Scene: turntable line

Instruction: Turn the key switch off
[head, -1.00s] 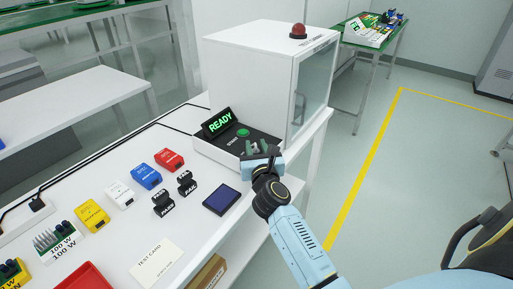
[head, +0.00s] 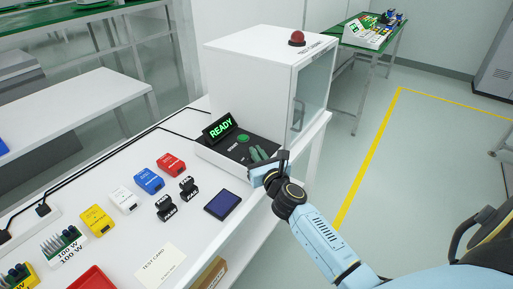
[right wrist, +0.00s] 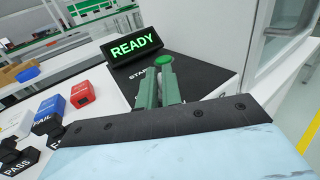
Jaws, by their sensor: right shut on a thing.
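The key switch is on the black control panel (head: 208,153) in front of the white test cabinet. The key is hidden between the green fingertips of my right gripper (head: 257,153), so its angle cannot be seen. The right gripper is at the panel's right part, shut on the key. In the right wrist view the two green fingers (right wrist: 156,82) stand over the panel, just in front of the green start button (right wrist: 138,60). The display (head: 219,128) reads READY in green. My left gripper is not in view.
The white test cabinet (head: 250,82) stands right behind the panel, with a red dome lamp (head: 296,38) on top. PASS and FAIL stamps (head: 166,206), a dark blue pad (head: 222,204) and coloured boxes lie to the left. The table's right edge is close to the gripper.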

